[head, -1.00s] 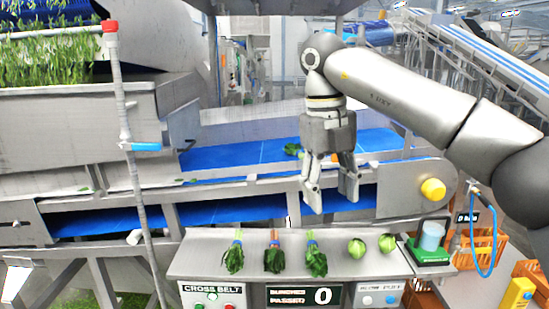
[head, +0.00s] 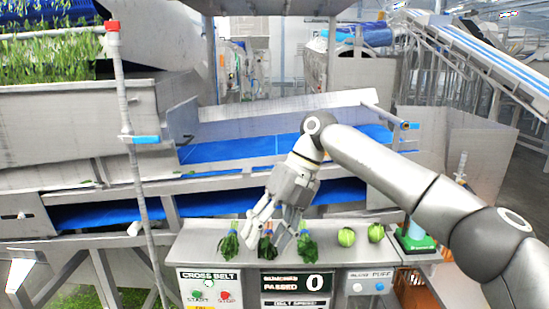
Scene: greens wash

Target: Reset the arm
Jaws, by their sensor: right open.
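My right gripper (head: 266,236) is open, with its fingers pointing down and to the left. It hangs in front of the middle bunch of greens (head: 267,249) on the steel ledge (head: 195,243) and partly hides it. I cannot tell whether the fingers touch this bunch. Another leafy bunch (head: 228,247) lies to its left and one (head: 307,246) to its right. No item shows between the fingers. My left gripper is not in view.
Two round green heads (head: 346,237) (head: 375,233) sit farther right on the ledge. The blue belt (head: 230,150) behind looks clear where visible. A grey upright pipe (head: 130,130) stands at left. A control panel (head: 209,288) and counter reading 0 (head: 297,282) face forward below.

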